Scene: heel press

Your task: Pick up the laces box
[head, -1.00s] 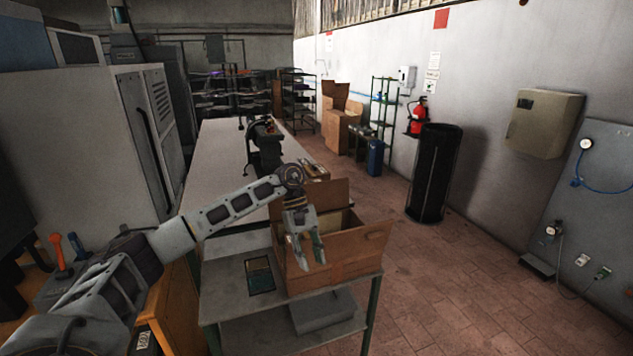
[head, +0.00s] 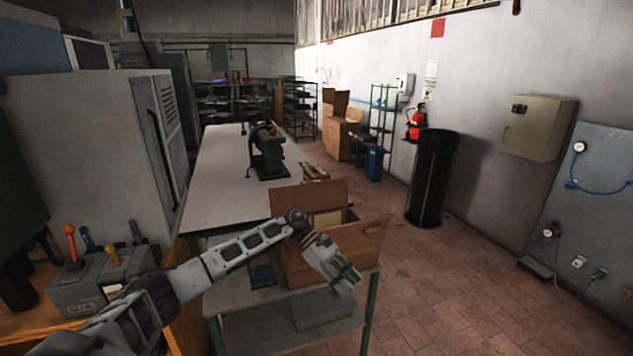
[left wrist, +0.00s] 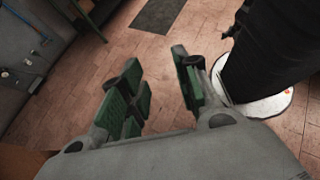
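No box that I can surely tell as the laces box shows. An open cardboard box (head: 305,264) with raised flaps stands on a small grey side table (head: 240,302); its inside is mostly hidden. A flat dark green item (head: 262,274) lies on that table left of the box, partly behind my arm. My left gripper (head: 352,279) is in front of the box's right side in the head view, tilted down to the right. In the left wrist view its green-padded fingers (left wrist: 158,78) are apart with only floor between them. My right gripper is not in view.
A long workbench (head: 205,165) with a dark machine (head: 268,152) stands behind. A black cylinder (head: 433,178) stands on the floor to the right. A grey case with coloured handles (head: 92,287) is at left. The tiled floor (head: 470,285) at right is clear.

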